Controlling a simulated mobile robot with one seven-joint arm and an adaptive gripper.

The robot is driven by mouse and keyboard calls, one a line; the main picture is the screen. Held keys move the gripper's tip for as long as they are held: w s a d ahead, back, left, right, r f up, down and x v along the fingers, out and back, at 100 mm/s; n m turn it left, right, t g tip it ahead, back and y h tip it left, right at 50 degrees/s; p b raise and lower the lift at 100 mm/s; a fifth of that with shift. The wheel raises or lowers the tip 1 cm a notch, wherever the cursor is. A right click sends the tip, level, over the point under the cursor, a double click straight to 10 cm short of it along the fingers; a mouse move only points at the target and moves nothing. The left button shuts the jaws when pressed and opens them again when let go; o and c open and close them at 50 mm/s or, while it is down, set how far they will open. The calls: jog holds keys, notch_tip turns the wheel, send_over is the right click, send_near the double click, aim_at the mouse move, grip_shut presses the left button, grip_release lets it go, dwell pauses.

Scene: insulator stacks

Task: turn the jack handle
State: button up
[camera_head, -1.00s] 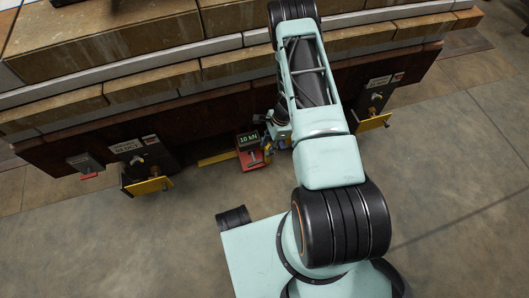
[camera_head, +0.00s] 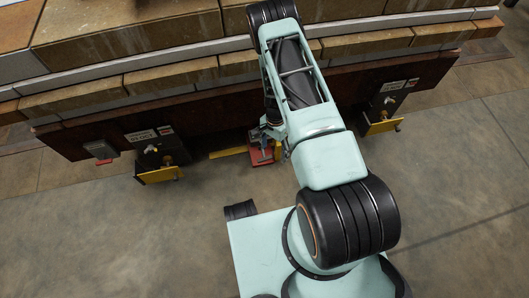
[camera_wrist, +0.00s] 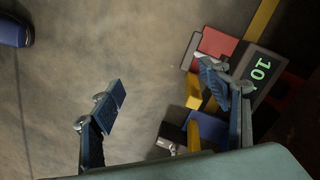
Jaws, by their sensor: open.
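The jack (camera_head: 263,158) is a small red-based device on the floor by the dark beam. In the wrist view its red part (camera_wrist: 217,43) and a dark display reading "10" (camera_wrist: 258,72) show at upper right. Yellow (camera_wrist: 193,91) and blue (camera_wrist: 207,127) parts sit below them; I cannot tell for sure which part is the handle. My gripper (camera_wrist: 162,93) is open and empty, its fingers spread. The right finger overlaps the jack parts in the picture; the left finger is over bare floor. In the head view my gripper (camera_head: 272,140) partly covers the jack.
The dark beam (camera_head: 225,118) carries stacked tan blocks (camera_head: 130,25) behind the jack. Yellow-fronted units stand along it at left (camera_head: 158,175) and right (camera_head: 380,126). A small red item (camera_head: 101,151) is farther left. Concrete floor in front is clear.

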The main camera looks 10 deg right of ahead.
jog(key=a+n+h, duration=0.1)
jog(key=n, duration=0.1)
jog(key=n+t+h+p, duration=0.2)
jog(key=n+p, duration=0.1)
jog(key=n, duration=0.6)
send_near(265, 157)
jog(key=b+x, duration=0.3)
jog(key=x, duration=0.5)
jog(key=shift+a+f+b, duration=0.15)
jog(key=shift+f+b, duration=0.1)
jog(key=shift+b, duration=0.05)
jog(key=shift+c, duration=0.5)
jog(key=c, duration=1.1)
jog(key=shift+o, duration=0.2)
jog(key=shift+s+d+y, duration=0.1)
jog(key=shift+d+y, duration=0.1)
jog(key=shift+y, duration=0.1)
